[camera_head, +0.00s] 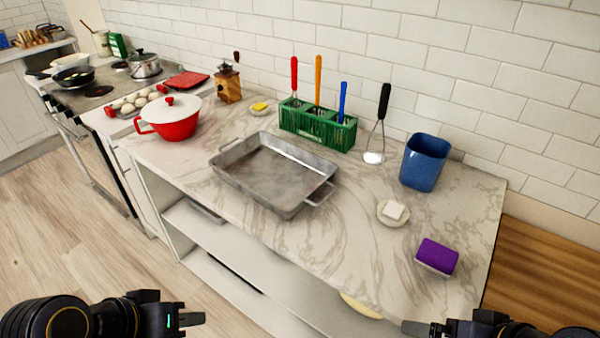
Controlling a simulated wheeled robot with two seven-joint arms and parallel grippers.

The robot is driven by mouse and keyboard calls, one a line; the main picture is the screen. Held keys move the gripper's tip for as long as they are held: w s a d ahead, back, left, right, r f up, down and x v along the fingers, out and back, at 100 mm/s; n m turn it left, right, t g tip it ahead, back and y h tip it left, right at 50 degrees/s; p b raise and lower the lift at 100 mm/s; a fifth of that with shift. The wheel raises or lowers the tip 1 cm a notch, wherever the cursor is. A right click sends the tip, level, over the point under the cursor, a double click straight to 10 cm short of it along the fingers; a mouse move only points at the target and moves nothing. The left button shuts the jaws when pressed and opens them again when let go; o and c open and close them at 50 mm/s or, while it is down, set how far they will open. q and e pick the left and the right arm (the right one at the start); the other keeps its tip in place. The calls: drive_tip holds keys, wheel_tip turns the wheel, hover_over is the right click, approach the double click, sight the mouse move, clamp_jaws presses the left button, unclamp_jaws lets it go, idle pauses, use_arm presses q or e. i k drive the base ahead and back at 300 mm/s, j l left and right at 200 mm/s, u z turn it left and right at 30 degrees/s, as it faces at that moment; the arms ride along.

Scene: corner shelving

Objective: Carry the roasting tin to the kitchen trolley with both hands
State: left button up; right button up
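The roasting tin (273,172) is a grey metal rectangular pan in the camera_head view. It sits flat and empty on the marble counter, with a loop handle at its near right end and another at its far left end. My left gripper (180,318) is at the bottom left, in front of the counter and well apart from the tin. My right gripper (418,328) is at the bottom right, also apart from the tin and mostly cut off. Neither visibly holds anything; their openings are unclear. No kitchen trolley is clearly identifiable.
On the marble counter (345,225) stand a red pot (174,125), a green utensil holder (318,128), a ladle (380,125), a blue bin (424,162), a white block on a dish (394,211) and a purple sponge (437,255). A wooden surface (545,275) lies right. Floor is clear left.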

sight(580, 312)
drive_tip(key=i+j+z, duration=0.2)
drive_tip(key=j, duration=0.2)
drive_tip(key=i+j+z, duration=0.2)
drive_tip(key=j, duration=0.2)
drive_tip(key=j+z, duration=0.15)
drive_tip(key=j, duration=0.25)
drive_tip(key=i+j+z, duration=0.2)
drive_tip(key=j, duration=0.25)
drive_tip(key=j+z, duration=0.2)
drive_tip(key=j, duration=0.25)
